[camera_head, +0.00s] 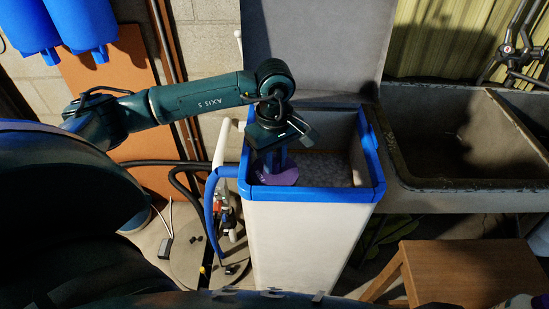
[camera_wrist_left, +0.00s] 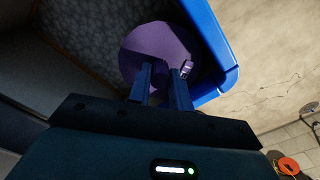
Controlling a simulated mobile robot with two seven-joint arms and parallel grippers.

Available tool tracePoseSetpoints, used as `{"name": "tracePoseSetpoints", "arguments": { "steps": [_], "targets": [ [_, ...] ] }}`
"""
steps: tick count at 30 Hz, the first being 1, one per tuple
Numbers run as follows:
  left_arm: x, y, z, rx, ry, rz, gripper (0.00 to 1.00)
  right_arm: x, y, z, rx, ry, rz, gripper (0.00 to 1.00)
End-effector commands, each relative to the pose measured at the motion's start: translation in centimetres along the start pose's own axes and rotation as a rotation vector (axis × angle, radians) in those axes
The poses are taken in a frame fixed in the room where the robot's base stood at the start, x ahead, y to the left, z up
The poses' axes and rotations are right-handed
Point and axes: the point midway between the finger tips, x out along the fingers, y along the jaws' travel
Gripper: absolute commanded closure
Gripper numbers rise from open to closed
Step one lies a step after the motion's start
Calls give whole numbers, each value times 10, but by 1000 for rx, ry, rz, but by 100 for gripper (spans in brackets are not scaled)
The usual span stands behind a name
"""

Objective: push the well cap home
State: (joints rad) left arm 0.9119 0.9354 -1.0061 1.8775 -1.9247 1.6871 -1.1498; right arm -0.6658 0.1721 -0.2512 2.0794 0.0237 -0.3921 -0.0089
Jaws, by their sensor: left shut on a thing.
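The round purple well cap (camera_head: 283,177) is at the front left inside corner of the water softener's blue-rimmed cabinet (camera_head: 315,194). It also shows in the left wrist view (camera_wrist_left: 150,45), close to the blue rim (camera_wrist_left: 212,45). My left gripper (camera_head: 275,165) reaches down into the cabinet opening from above, and its blue fingers (camera_wrist_left: 166,78) are shut on the cap. The part of the cap between the fingers is mostly hidden. I cannot tell how far the cap is seated on the well. My right gripper is not in view.
Pale grainy salt (camera_head: 326,169) lies in the cabinet. The raised lid (camera_head: 310,45) stands behind it. A stone sink (camera_head: 455,130) is close on the right, a wooden stool (camera_head: 450,270) at front right. Hoses (camera_head: 208,205) run along the left side.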

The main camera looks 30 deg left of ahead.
Motion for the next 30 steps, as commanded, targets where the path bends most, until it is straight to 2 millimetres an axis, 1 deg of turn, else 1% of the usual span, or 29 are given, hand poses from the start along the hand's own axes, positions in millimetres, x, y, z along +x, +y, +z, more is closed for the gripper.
{"name": "tracePoseSetpoints", "arguments": {
  "steps": [4,14,30],
  "targets": [
    [1,0,0,0,1,2,100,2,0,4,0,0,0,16],
    [1,0,0,0,0,0,100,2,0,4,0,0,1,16],
    [17,0,0,0,0,0,100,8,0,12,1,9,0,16]
  ]
}}
